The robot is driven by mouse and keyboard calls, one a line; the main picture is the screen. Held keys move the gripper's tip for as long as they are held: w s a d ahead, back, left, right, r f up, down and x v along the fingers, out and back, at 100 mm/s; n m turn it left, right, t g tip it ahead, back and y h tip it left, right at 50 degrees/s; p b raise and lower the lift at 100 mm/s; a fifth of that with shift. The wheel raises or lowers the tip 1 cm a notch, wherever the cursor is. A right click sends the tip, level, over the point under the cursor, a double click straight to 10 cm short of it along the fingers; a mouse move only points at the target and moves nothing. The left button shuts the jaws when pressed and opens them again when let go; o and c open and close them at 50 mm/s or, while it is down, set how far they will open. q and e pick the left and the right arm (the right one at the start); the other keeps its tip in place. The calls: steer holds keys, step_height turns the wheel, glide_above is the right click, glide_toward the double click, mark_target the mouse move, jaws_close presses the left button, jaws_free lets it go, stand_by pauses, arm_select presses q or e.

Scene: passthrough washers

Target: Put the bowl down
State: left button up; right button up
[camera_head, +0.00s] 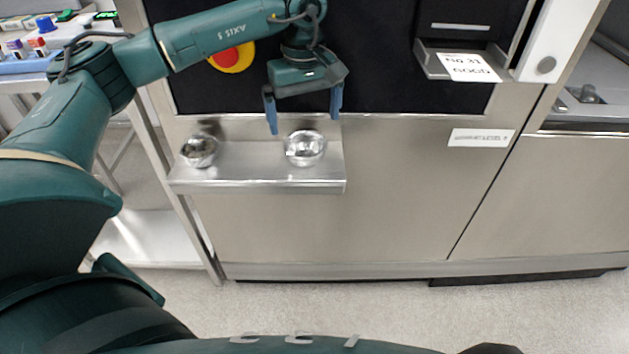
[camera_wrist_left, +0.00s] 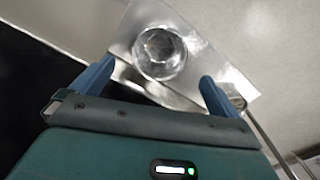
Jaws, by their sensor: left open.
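A shiny metal bowl (camera_head: 305,147) sits on the right part of a small steel shelf (camera_head: 262,184) on the front of the machine. A second shiny round metal piece (camera_head: 199,150) sits at the shelf's left end. My left gripper (camera_head: 304,110) is open, its two blue fingers apart, just above and behind the right bowl. In the left wrist view the bowl (camera_wrist_left: 160,53) lies on the shelf (camera_wrist_left: 205,75) between and beyond the open fingertips (camera_wrist_left: 156,78), and no finger appears to touch it. My right gripper is in neither view.
The steel machine front (camera_head: 370,210) rises behind the shelf, with a dark panel (camera_head: 400,90) and a red and yellow button (camera_head: 232,56) above. A paper-labelled drawer (camera_head: 468,67) juts out at upper right. A table with small items (camera_head: 30,60) stands at left.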

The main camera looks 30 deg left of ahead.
arm_select(q)
steer(key=s+d+f+n+g+h, duration=0.1)
steer(key=s+d+f+h, duration=0.15)
steer(key=d, duration=0.45)
steer(key=s+d+f+g+h, duration=0.1)
steer(key=s+d+f+h, duration=0.2)
steer(key=d, duration=0.4)
steer(key=s+d+f+n+g+h, duration=0.1)
steer(key=s+d+f+h, duration=0.2)
steer(key=d, duration=0.5)
steer(key=s+d+r+n+t+h, duration=0.2)
steer(key=s+d+r+n+h, duration=0.65)
steer(key=d+n+h, duration=0.4)
steer(key=w+a+f+n+t+y, duration=0.15)
steer(key=a+n+t+y, duration=0.3)
steer(key=n+t, duration=0.75)
steer(key=w+a+f+n+t+y, duration=0.15)
steer(key=a+n+t+y, duration=0.4)
steer(key=n, duration=1.25)
steer(key=s+a+f+n+g+y, duration=0.2)
steer(key=s+a+f+n+y, duration=0.4)
steer(key=n, duration=0.8)
step_height(320, 180, down, 5)
steer(key=a, duration=0.2)
steer(key=shift+a+y, duration=0.35)
steer(key=shift+y, duration=0.05)
steer(key=shift+r+n+g, duration=0.15)
steer(key=shift+n+g, duration=0.1)
